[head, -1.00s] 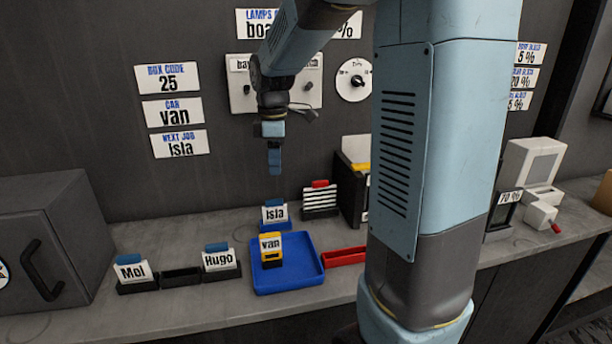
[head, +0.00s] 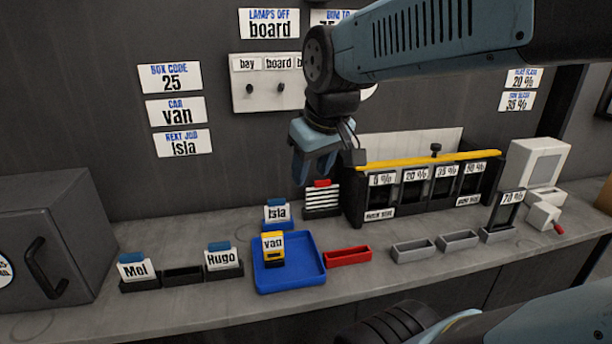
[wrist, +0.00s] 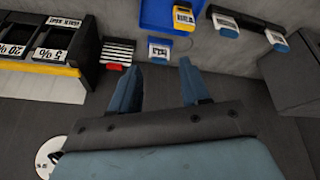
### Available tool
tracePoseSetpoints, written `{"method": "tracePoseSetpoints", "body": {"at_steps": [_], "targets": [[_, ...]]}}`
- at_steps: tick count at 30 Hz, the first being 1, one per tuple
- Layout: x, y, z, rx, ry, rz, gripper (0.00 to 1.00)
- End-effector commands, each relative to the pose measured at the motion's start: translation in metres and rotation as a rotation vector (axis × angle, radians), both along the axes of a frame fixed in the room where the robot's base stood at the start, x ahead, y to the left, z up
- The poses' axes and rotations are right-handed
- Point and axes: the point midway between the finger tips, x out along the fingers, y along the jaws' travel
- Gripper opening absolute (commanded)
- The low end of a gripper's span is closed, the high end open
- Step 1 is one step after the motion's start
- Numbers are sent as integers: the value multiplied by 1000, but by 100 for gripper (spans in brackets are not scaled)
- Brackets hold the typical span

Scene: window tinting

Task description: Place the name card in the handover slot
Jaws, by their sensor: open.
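The name card reading "Isla" (head: 277,213) stands upright with a blue top edge in a small blue holder behind the blue tray. It also shows in the wrist view (wrist: 160,49), just beyond my fingertips. Name cards "Mol" (head: 135,269) and "Hugo" (head: 222,259) stand in black slots, with an empty black slot (head: 182,275) between them. A red slot (head: 347,256) right of the tray is empty. No slot carries a readable handover label. My gripper (head: 314,180) is open and empty, above and right of the Isla card. It shows at the wrist too (wrist: 158,75).
The blue tray (head: 290,284) holds a yellow "van" tag (head: 273,248). A striped stack with a red top (head: 321,200) and a film rack with a yellow bar (head: 428,160) stand behind. Grey trays (head: 414,250) sit right. A dark cabinet (head: 45,240) stands left. A wall sign (head: 183,143) reads "Next job Isla".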

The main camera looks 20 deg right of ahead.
Motion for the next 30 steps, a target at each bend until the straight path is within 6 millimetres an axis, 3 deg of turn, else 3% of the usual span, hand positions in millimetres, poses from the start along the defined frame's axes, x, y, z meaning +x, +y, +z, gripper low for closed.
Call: {"method": "tracePoseSetpoints", "body": {"at_steps": [3,9,30], "targets": [[-18,0,-1,42,-39,-87,46],[-34,-2,-4,85,-71,-173,46],[-36,-2,-5,93,-74,-187,46]]}}
